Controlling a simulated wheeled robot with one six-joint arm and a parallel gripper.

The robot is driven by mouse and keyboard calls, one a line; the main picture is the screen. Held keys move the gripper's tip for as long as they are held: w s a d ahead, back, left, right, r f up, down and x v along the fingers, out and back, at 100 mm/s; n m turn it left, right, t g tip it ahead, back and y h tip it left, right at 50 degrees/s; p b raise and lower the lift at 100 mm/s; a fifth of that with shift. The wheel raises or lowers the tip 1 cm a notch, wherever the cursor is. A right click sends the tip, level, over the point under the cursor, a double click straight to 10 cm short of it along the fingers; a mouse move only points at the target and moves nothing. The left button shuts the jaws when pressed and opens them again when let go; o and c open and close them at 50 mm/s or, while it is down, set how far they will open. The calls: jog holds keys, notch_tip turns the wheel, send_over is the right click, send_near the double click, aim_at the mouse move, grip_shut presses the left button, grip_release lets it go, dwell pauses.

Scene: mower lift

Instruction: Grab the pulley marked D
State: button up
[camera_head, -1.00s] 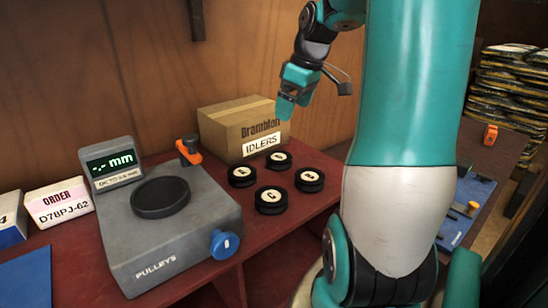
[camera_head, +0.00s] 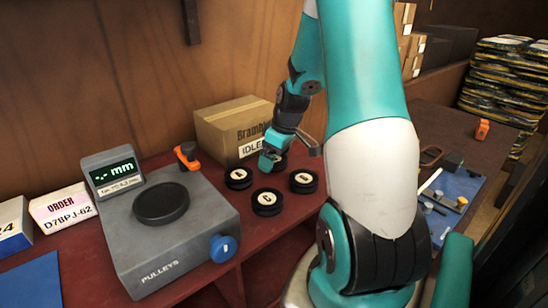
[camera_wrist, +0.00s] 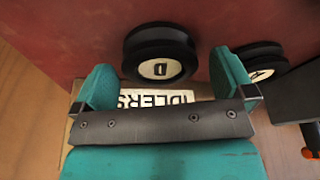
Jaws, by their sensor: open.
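The black pulley marked D (camera_wrist: 150,42) has a pale label and lies flat on the red bench top. In the wrist view it sits just beyond my open gripper (camera_wrist: 165,80), roughly between the lines of the two teal fingers. In the head view my gripper (camera_head: 269,160) is low over the farthest pulley (camera_head: 282,162), which it partly hides. I cannot tell from this view whether a finger touches it. Another pulley (camera_wrist: 258,56) shows beside the other finger in the wrist view.
Several black pulleys stand close by, including the left one (camera_head: 238,178), the front one (camera_head: 267,203) and the right one (camera_head: 303,181). The cardboard IDLERS box (camera_head: 222,132) is right behind. A grey gauge (camera_head: 190,235) stands at left, beside an ORDER box (camera_head: 62,207).

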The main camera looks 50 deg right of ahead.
jog(key=shift+w+f, duration=0.1)
jog(key=shift+f, duration=0.15)
jog(key=c, duration=1)
jog(key=shift+c, duration=0.4)
jog(key=shift+r, duration=0.15)
